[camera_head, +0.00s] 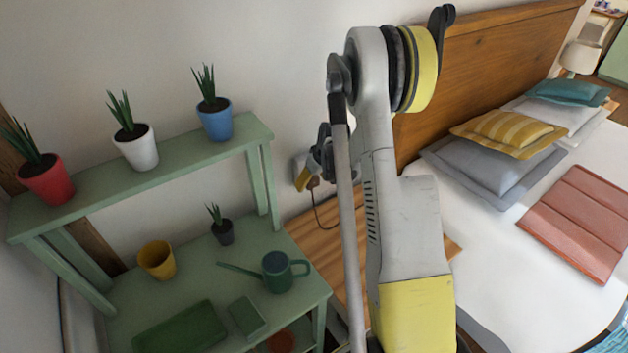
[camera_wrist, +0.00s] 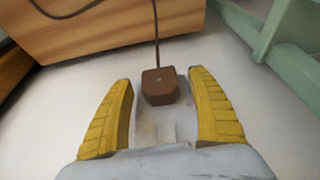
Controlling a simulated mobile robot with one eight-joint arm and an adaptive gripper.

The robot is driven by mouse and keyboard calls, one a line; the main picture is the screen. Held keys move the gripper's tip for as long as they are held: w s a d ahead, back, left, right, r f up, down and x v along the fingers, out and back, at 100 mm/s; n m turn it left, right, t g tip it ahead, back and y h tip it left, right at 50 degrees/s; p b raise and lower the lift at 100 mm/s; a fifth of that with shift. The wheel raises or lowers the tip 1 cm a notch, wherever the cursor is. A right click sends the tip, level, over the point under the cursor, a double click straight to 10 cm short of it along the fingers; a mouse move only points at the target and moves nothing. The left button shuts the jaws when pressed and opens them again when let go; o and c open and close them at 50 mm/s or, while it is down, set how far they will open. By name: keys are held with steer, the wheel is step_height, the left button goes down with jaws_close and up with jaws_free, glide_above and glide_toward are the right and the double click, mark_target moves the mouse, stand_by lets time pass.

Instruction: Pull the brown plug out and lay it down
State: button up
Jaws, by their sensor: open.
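The brown plug (camera_wrist: 159,86) is a block with a brown cord (camera_wrist: 156,35) running from it, against the white wall. My gripper (camera_wrist: 160,79) is open, with one yellow finger on each side of the plug. A narrow gap shows between the plug and each finger, so it is not gripped. A pale surface, perhaps a socket plate, shows between the fingers; the socket itself is hard to make out. In the head view, my gripper (camera_head: 302,179) is at the wall between the green shelf and the bed, with the plug (camera_head: 314,183) small and partly hidden beside it.
A wooden bedside top (camera_head: 313,254) stands below the plug, with the cord running down to it; my arm covers part of it. The green shelf (camera_head: 175,160) at left carries several potted plants and a green watering can (camera_head: 277,271). The bed headboard (camera_head: 490,62) is at right.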

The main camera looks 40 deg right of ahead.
steer(key=c, duration=1.3)
steer(key=shift+o, duration=0.2)
steer(key=shift+s+a+b, duration=0.2)
steer(key=shift+s+b, duration=0.3)
steer(key=shift+s, duration=2.25)
